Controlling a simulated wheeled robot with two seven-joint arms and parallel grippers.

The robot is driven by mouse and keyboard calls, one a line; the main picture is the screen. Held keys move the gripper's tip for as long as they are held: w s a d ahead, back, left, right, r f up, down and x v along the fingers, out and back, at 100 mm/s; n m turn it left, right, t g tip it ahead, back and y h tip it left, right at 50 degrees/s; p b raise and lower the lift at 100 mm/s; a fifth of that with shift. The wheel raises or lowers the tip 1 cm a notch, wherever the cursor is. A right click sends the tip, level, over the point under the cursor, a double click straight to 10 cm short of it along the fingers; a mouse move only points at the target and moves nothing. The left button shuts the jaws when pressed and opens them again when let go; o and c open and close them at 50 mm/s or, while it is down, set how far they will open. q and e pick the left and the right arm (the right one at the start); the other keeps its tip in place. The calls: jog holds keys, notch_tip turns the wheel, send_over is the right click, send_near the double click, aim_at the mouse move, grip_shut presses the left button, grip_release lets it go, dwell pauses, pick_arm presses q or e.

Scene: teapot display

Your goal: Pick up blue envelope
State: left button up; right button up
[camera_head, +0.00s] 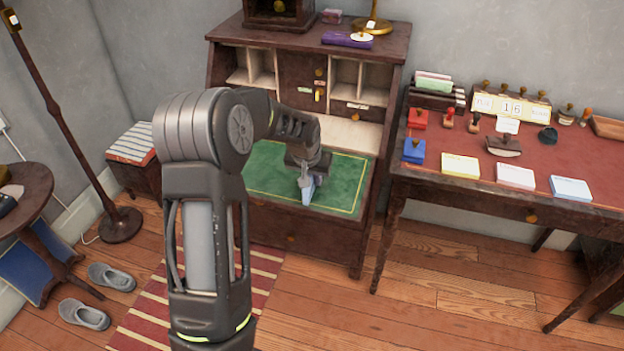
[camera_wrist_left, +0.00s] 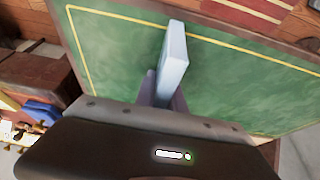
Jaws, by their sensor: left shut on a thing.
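The blue envelope (camera_wrist_left: 173,58) is a pale blue, flat, block-like piece, seen nearly edge-on in the left wrist view. My left gripper (camera_head: 305,178) is shut on it, over the green writing surface (camera_head: 341,184) of the bureau. In the head view only a small pale blue part of the envelope (camera_head: 307,192) shows below the fingers. I cannot tell if its lower edge touches the green surface. In the wrist view the fingers (camera_wrist_left: 162,92) grip its near end. My right gripper is not in view.
The bureau's pigeonholes (camera_head: 302,80) rise behind the green surface. A red-topped desk (camera_head: 560,160) at the right holds several stamps and paper stacks, including a pale blue stack (camera_head: 570,189). A floor lamp (camera_head: 119,224) and small round table (camera_head: 28,190) stand at the left.

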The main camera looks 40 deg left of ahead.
pick_arm(q)
grip_shut()
jog(key=shift+r+p, duration=0.3)
jog(key=shift+p, duration=0.1)
jog(key=shift+r, duration=0.35)
notch_tip(320, 180, up, 9)
jog(key=shift+r, duration=0.1)
dwell(0.5)
jog(key=shift+f+b, duration=3.55)
jog(key=shift+f, duration=1.3)
